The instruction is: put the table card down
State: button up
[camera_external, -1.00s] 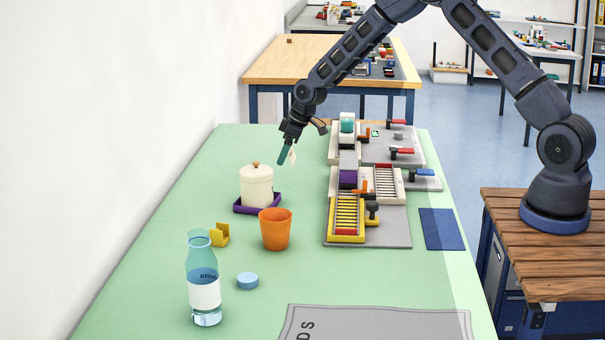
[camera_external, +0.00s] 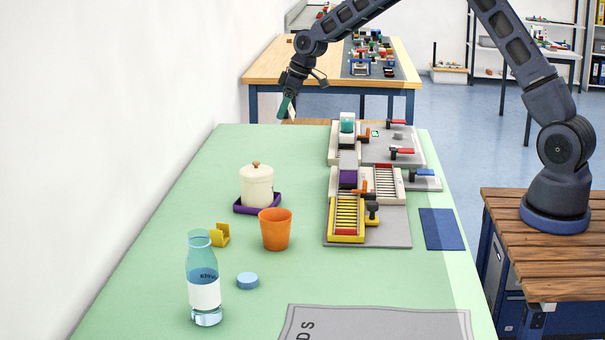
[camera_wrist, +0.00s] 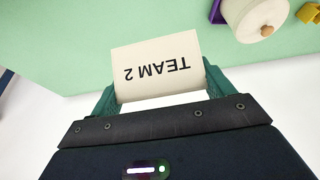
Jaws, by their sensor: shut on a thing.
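The table card is a cream folded card reading "TEAM 2". In the wrist view the table card (camera_wrist: 157,67) sits between the green fingers of my gripper (camera_wrist: 155,92), which is shut on it. In the outside view my gripper (camera_external: 286,106) is above the far left part of the green table (camera_external: 240,150), with its fingers pointing down. The card (camera_external: 292,113) shows there only as a small pale patch beside the fingers. The wrist view shows green tabletop (camera_wrist: 100,25) beyond the card, with the table's edge close by.
A cream lidded jar (camera_external: 257,187) stands on a purple tray (camera_external: 240,209). An orange cup (camera_external: 275,230), yellow holder (camera_external: 219,236), blue disc (camera_external: 247,281) and bottle (camera_external: 204,285) are nearer. Far left tabletop is clear.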

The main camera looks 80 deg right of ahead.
jog(key=s+a+n+y, duration=0.25)
jog(key=a+n, duration=0.25)
jog(key=a, duration=1.2)
jog(key=n+g+y, duration=0.2)
jog(key=n+g, duration=0.2)
jog(key=n, duration=0.9)
send_over(384, 271)
jog(key=d, duration=0.1)
notch_tip(384, 271, down, 20)
jog(key=shift+d+r, duration=0.1)
jog(key=shift+d, duration=0.05)
jog(key=o, duration=0.7)
jog(key=shift+c, duration=0.2)
jog(key=shift+o, duration=1.1)
